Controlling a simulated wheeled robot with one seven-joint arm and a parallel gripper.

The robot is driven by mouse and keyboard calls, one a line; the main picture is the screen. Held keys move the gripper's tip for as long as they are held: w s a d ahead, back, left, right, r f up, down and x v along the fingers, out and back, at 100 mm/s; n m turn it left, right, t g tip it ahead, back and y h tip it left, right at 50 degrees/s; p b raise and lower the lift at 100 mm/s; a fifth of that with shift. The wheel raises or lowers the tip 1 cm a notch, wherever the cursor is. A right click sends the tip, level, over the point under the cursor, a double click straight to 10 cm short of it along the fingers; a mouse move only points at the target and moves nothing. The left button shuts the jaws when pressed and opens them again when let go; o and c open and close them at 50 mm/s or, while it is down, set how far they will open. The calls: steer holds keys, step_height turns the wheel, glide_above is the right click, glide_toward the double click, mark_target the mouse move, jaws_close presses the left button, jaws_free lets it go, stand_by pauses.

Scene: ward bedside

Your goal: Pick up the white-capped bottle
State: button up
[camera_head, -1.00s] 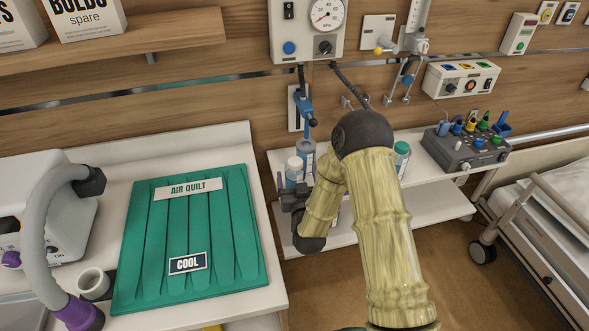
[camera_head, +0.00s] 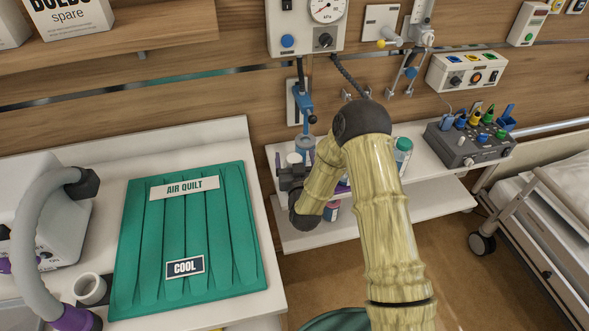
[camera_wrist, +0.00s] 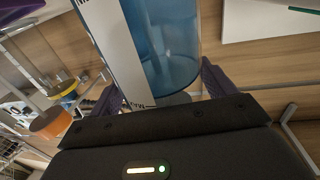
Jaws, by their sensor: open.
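The white-capped bottle (camera_head: 294,159) stands on the white bedside shelf, just behind my gripper (camera_head: 288,180) in the head view. Only its cap and upper part show there; my gripper hides the rest. In the wrist view, a see-through blue body with a white label (camera_wrist: 165,40) fills the space between my two dark purple fingers (camera_wrist: 158,82). Its cap is out of that view, so I cannot confirm it is the same bottle. My gripper is open, with a finger on each side of this body.
A teal-capped bottle (camera_head: 403,154) stands to the right, beyond my arm. A small bottle (camera_head: 331,211) is on the lower shelf. A grey socket box (camera_head: 467,142) occupies the shelf's right end.

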steer(key=shift+a, duration=0.15)
steer(key=shift+s+a+r, duration=0.1)
steer(key=shift+s+a, duration=0.15)
steer(key=shift+s, duration=0.4)
steer(key=shift+w, duration=0.15)
steer(key=c, duration=1.3)
steer(key=shift+o, duration=0.2)
steer(key=shift+w+d, duration=0.1)
steer(key=shift+d, duration=0.05)
steer(key=shift+r, duration=0.1)
steer(key=shift+r, duration=0.6)
step_height(320, 180, up, 17)
steer(key=b, duration=0.2)
steer(key=shift+f, duration=0.2)
